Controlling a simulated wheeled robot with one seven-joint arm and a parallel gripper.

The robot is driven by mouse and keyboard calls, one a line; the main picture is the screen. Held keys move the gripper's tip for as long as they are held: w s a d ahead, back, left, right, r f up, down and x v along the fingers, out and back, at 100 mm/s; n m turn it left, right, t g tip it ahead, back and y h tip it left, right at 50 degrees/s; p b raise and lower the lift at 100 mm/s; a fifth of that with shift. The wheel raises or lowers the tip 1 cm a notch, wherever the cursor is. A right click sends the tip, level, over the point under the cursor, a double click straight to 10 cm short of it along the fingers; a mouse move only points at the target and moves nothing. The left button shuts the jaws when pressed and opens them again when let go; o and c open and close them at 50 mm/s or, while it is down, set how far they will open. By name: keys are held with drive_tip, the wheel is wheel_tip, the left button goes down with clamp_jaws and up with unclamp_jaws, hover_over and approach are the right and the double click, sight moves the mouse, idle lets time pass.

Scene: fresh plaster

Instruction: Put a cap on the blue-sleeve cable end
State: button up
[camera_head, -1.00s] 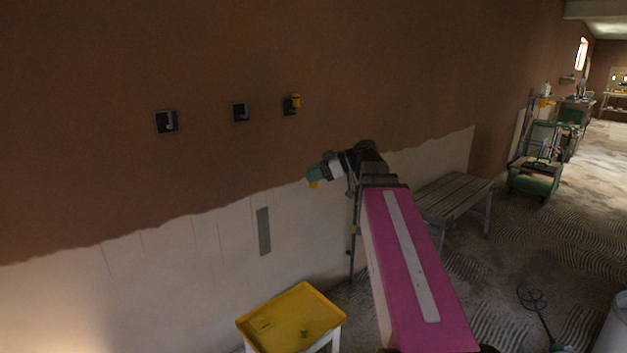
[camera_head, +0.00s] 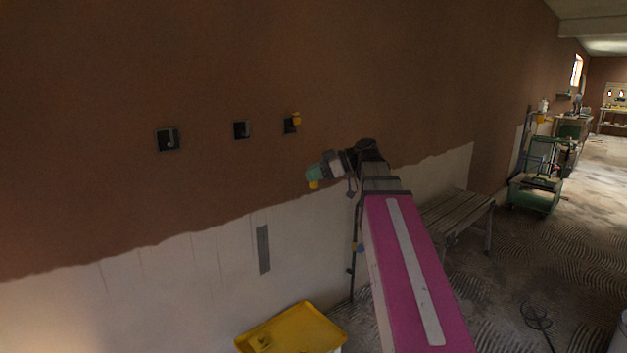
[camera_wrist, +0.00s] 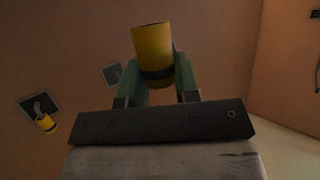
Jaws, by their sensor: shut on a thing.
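My gripper (camera_head: 314,180) has green fingers and is shut on a yellow cap (camera_wrist: 152,52) with a dark band at its lower end. The held cap also shows at the fingertips in the head view (camera_head: 314,185). On the brown wall, up and left of my gripper, are the left box (camera_head: 168,139), the middle box (camera_head: 241,130) and the right box (camera_head: 290,125). Grey cable ends show in the left and middle boxes. A yellow cap (camera_head: 297,118) is on the right box's cable; it also shows in the wrist view (camera_wrist: 45,123). Sleeve colours are too dark to tell.
A yellow tray (camera_head: 300,325) stands below the wall, with a small yellow thing in it. A grey bench (camera_head: 458,210) is right of my arm, and a green cart (camera_head: 535,190) is farther back. The wall face between gripper and boxes is clear.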

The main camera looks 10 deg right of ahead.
drive_tip(key=shift+r, duration=12.5)
drive_tip(key=shift+m+t, duration=0.8)
drive_tip(key=shift+t, duration=0.1)
drive_tip(key=w+a, duration=0.7)
drive_tip(key=w+a+f, duration=0.1)
drive_tip(key=w+a, duration=0.5)
drive_tip(key=a, duration=0.1)
drive_tip(key=w+a+f, duration=0.1)
drive_tip(key=w+a, duration=0.6)
drive_tip(key=shift+w+f, duration=0.2)
drive_tip(key=shift+w, duration=0.1)
drive_tip(key=shift+f, duration=0.15)
drive_tip(key=shift+f, duration=0.1)
drive_tip(key=shift+f, duration=2.9)
drive_tip(key=shift+f, duration=0.15)
